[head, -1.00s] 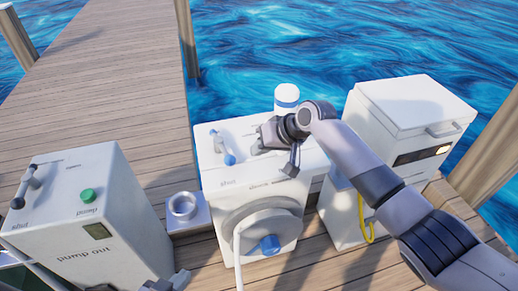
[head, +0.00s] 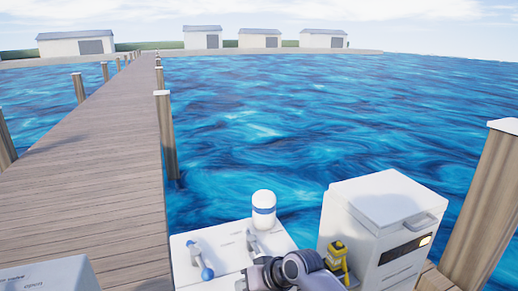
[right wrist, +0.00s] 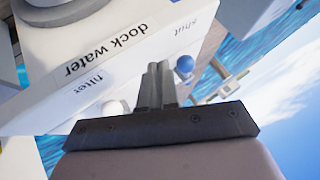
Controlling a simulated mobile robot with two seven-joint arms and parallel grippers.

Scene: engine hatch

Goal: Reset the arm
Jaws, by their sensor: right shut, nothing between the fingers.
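My right gripper (head: 246,282) is low in the head view, in front of the top of the white dock-water cabinet (head: 222,247); the picture's bottom edge partly cuts it off. In the right wrist view its two fingers (right wrist: 160,82) are together with nothing between them. Behind them is the cabinet's white face (right wrist: 120,70), lettered "dock water", "filter" and "shut". A blue knob (right wrist: 184,64) shows just beyond the fingertips; I cannot tell whether they touch it. My left gripper is out of view.
A lever with a blue end (head: 202,260), a second lever (head: 253,242) and a white canister with a blue band (head: 263,212) are on or by the cabinet. A white lidded box (head: 385,225) stands right, with a yellow fitting (head: 337,256). Wooden posts (head: 485,210) and water lie beyond.

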